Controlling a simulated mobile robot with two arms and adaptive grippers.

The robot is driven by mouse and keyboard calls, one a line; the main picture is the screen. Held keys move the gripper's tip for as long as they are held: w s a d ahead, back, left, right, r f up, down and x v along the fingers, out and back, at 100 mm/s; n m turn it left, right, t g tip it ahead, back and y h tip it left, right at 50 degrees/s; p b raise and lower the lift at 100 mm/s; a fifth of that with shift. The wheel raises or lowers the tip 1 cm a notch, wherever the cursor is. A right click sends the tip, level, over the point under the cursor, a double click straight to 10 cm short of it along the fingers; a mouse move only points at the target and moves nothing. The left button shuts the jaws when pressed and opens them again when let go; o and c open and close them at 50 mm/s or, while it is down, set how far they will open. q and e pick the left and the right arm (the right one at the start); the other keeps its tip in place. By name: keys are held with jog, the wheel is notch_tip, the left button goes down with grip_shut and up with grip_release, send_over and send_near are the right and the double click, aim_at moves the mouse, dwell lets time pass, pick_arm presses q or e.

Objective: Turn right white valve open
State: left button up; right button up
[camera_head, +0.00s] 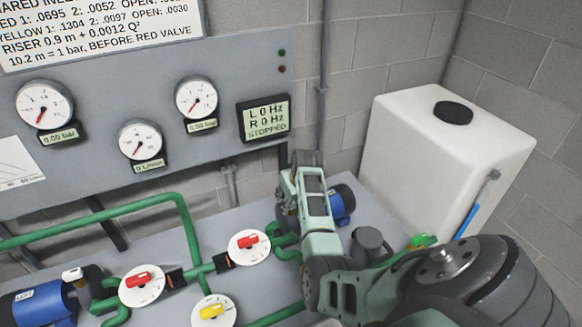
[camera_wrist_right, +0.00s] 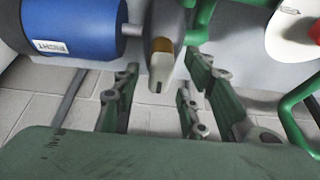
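The right white valve's lever (camera_wrist_right: 161,68) shows in the right wrist view, with a brass-coloured part, beside the blue pump (camera_wrist_right: 75,28) labelled RIGHT. In the head view my right arm hides this lever. My right gripper (camera_head: 290,188) is over the right pump, which also shows in the head view (camera_head: 343,203). In the right wrist view its green fingers are spread apart, with the lever between their far ends in the picture. I cannot tell whether they touch it. My left gripper is not in view.
A display (camera_head: 265,119) reads L 0 Hz, R 0 Hz, STOPPED. Green pipes (camera_head: 150,204) carry red valves (camera_head: 249,242) and a yellow valve (camera_head: 211,311). A left white valve (camera_head: 72,273) sits by the left pump (camera_head: 40,305). A white tank (camera_head: 440,150) stands right.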

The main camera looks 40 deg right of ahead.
jog(key=v, duration=1.2)
dwell(0.5)
